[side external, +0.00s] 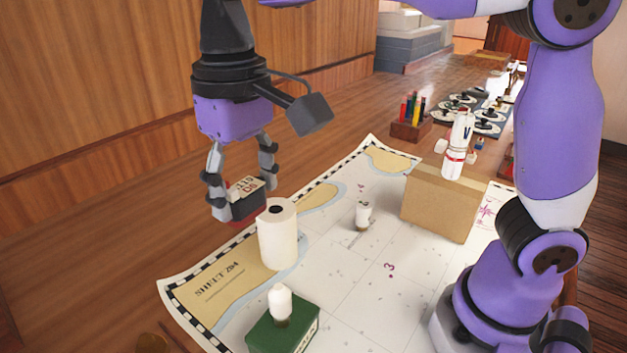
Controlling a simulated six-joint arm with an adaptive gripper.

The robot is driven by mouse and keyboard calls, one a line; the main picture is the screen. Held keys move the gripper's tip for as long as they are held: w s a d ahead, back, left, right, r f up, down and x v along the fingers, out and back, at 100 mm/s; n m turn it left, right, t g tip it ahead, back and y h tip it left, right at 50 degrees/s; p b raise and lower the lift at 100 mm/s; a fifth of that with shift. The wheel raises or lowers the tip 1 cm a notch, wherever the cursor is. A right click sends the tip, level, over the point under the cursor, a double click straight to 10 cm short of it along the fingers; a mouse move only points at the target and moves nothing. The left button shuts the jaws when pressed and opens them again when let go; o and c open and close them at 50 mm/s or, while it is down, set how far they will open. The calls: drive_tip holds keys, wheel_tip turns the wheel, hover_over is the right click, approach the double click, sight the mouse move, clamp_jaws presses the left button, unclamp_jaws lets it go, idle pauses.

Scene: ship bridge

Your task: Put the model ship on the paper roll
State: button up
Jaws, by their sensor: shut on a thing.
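My gripper (240,185) is at the left, pointing down, with its fingers closed on the sides of a small block-like model ship (243,200). The ship has a dark hull, a red underside and a pale top with dark lettering. The white paper roll (278,242) stands upright on the chart, with a dark hole in its top. The ship is held just left of and behind the roll's top in the picture. The roll hides a little of the ship's right end. I cannot tell whether they touch.
A green box (272,338) with a white bulb-like thing (281,302) on it is in front. A small white bulb (362,214) stands mid-chart (345,285). A cardboard box (438,205) bears a red-banded white cylinder (459,145). A pencil holder (410,130) is behind.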

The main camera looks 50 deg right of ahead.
drive_tip(key=d, duration=0.2)
drive_tip(key=shift+w+d+r, duration=0.1)
drive_tip(key=shift+d+r, duration=0.25)
drive_tip(key=shift+d, duration=0.05)
hover_over(276, 210)
wheel_tip(276, 210, down, 6)
drive_tip(key=shift+f, duration=0.1)
drive_tip(key=shift+d+f, duration=0.1)
drive_tip(key=shift+f, duration=1.9)
drive_tip(key=shift+f, duration=0.1)
drive_tip(key=o, duration=1)
